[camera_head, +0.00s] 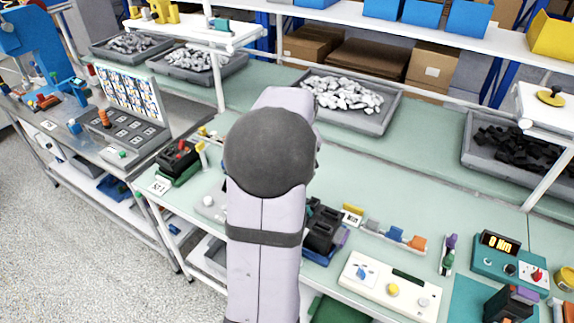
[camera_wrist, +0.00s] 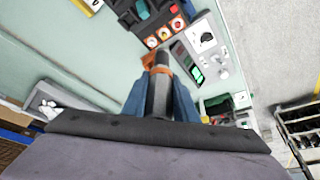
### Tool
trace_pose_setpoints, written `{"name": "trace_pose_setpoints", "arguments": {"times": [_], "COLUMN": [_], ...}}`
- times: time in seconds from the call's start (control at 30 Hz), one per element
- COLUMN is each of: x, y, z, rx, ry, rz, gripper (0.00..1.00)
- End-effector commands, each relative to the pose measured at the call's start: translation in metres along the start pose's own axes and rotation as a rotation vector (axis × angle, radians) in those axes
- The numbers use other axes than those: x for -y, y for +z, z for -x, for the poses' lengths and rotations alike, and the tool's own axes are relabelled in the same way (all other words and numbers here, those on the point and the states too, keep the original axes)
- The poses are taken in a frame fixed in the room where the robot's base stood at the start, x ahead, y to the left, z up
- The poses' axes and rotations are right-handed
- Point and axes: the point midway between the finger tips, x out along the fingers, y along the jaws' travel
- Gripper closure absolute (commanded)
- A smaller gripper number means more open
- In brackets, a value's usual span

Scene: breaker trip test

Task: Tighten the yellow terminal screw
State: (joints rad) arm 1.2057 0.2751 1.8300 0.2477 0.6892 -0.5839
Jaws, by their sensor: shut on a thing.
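In the wrist view my gripper (camera_wrist: 158,84) has its blue fingers shut on a dark grey cylindrical driver with an orange band (camera_wrist: 157,70). The driver's tip points toward a black breaker block (camera_wrist: 155,22) with a row of round coloured terminals. The terminal row (camera_wrist: 164,33) shows orange, yellowish and red tones; which screw is the yellow one is too small to tell for certain. Whether the tip touches a terminal cannot be told. In the head view my arm hides the gripper and driver; a black device (camera_head: 322,232) shows just right of the arm.
In the wrist view a panel with a white dial (camera_wrist: 206,40) stands right of the breaker. The head view shows a white control box (camera_head: 390,285), a teal torque meter (camera_head: 511,262) and several coloured blocks along the bench. The green bench (camera_head: 400,190) behind them is mostly clear.

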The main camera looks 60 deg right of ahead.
Motion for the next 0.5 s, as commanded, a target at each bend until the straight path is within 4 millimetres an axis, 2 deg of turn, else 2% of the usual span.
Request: {"name": "trace_pose_setpoints", "arguments": {"times": [0.27,0.5], "x": [-0.0003,-0.0002], "y": [-0.0007,0.0029], "z": [0.0007,-0.0076], "rx": [-0.003,-0.003], "ry": [0.002,0.001], "rz": [0.0,-0.001], "gripper": [1.0,1.0]}}
